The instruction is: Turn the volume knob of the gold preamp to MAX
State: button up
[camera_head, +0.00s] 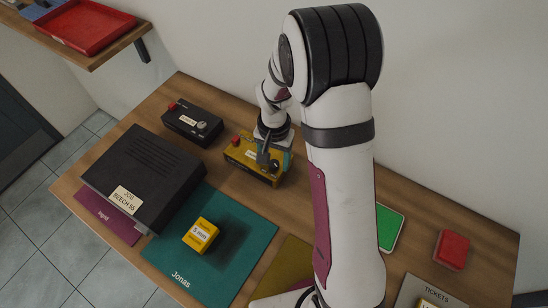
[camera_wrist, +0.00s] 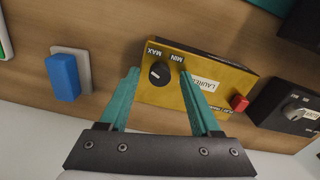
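The gold preamp (camera_head: 240,154) stands on the wooden table at the back, with a red button and a white label partly reading "LAURE". In the wrist view the gold preamp (camera_wrist: 212,77) shows its black volume knob (camera_wrist: 160,73) beside the printed words MAX and MIN. The knob has a small light mark, but I cannot tell exactly where it points. My gripper (camera_wrist: 159,75) is open, its teal fingers on either side of the knob with visible gaps. In the head view my gripper (camera_head: 272,158) is over the preamp's right end and hides part of it.
A black preamp (camera_head: 192,122) stands left of the gold one. A large black unit (camera_head: 145,165) labelled "JOB BEECH 55" is in front. A yellow box (camera_head: 200,235) sits on a teal mat (camera_head: 225,265). A blue block (camera_wrist: 63,77) is beyond the preamp's knob end.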

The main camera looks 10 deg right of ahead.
aim_at(274, 163)
notch_tip(274, 163, up, 16)
dwell(0.4)
jog(key=shift+f, duration=0.1)
jog(key=s+a+r+n+y, duration=0.1)
jog(key=s+a, duration=0.2)
jog(key=s, duration=2.1)
jog(key=shift+y, duration=0.4)
